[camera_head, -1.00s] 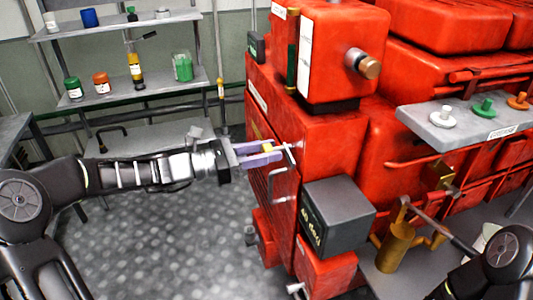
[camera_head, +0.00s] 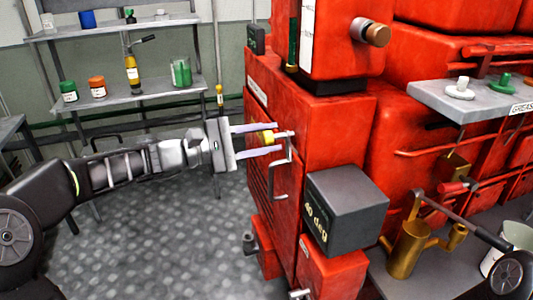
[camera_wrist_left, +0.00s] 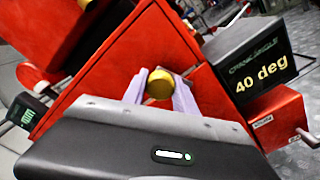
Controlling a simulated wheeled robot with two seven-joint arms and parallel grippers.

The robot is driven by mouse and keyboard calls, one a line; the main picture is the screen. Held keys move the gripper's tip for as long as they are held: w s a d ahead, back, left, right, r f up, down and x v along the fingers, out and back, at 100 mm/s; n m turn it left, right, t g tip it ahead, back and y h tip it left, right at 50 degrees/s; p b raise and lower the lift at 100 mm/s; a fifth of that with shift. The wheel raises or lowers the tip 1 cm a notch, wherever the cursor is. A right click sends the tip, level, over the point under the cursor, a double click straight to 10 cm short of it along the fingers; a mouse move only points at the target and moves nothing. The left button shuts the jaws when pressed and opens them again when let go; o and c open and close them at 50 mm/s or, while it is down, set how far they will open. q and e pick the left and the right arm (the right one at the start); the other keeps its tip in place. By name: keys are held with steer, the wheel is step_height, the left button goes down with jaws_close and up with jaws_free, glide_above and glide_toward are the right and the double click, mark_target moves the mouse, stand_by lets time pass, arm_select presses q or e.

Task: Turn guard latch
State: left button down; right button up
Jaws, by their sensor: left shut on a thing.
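The guard latch shows as a yellow knob (camera_head: 267,137) on a short metal rod at the left face of the red engine block. My left gripper (camera_head: 264,138) reaches in from the left, its two pale fingers shut on the knob, one above and one below it. In the left wrist view, the round brass-yellow knob (camera_wrist_left: 160,84) sits between the two pale purple fingers (camera_wrist_left: 160,92). The rod behind the knob is mostly hidden there. My right gripper is out of view.
A bent metal handle (camera_head: 278,178) hangs just below the latch. A dark box reading "40 deg" (camera_head: 345,207) juts out at its right. A brass pump (camera_head: 408,248) stands at lower right.

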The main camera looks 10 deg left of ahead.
arm_select(q)
steer(key=m+b, duration=0.3)
steer(key=b, duration=0.2)
steer(key=shift+f+m, duration=0.3)
steer(key=shift+m, duration=0.1)
steer(key=shift+r+m+b, duration=0.2)
steer(key=shift+m+b, duration=0.4)
steer(key=c, duration=1)
jaws_free()
steer(key=shift+r, duration=0.1)
steer(key=v, duration=0.8)
steer(key=shift+p, duration=0.3)
